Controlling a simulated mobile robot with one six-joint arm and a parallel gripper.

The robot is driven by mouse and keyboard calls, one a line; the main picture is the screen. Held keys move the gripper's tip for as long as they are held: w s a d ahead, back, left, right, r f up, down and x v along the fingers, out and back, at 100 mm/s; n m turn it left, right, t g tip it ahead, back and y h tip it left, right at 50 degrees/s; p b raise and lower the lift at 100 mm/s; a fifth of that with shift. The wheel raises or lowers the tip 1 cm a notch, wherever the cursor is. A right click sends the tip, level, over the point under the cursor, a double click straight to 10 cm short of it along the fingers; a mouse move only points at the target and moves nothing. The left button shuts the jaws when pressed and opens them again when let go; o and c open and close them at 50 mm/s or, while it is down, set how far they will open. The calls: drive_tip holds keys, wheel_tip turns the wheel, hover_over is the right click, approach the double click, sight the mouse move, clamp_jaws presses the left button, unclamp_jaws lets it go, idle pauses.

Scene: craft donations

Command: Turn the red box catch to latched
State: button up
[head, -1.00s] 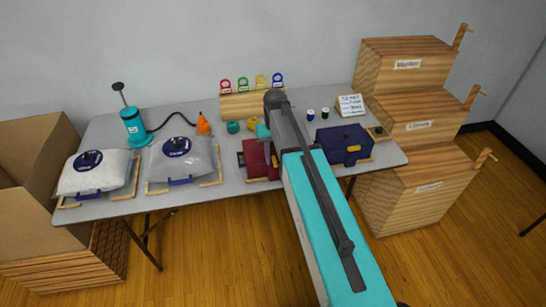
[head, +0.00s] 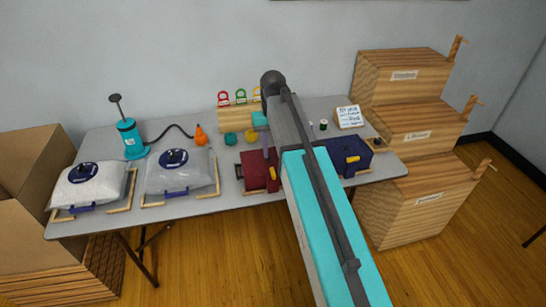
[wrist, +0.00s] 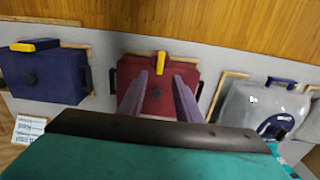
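The red box (head: 254,170) stands on the table, shut, with my arm covering its right part in the head view. Its yellow catch (head: 272,173) is on the front side. In the wrist view the red box (wrist: 153,104) lies below my gripper (wrist: 160,78), and the yellow catch (wrist: 161,63) points across the box's front edge. My gripper is open, its two purple fingers apart over the lid with nothing between them. The catch shows just beyond the fingertips. Whether they touch the box, I cannot tell.
A dark blue box (head: 345,155) with its own yellow catch stands to the right. Two clear bags (head: 178,172) with blue clips lie left. Behind are a pump (head: 130,138), a wooden rack (head: 238,117) with coloured tags, and a sign (head: 349,117). Stacked wooden bins (head: 405,75) stand right.

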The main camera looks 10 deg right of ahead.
drive_tip(key=shift+r+b, duration=0.4)
drive_tip(key=shift+r, duration=1.85)
drive_tip(key=shift+s+f, duration=0.1)
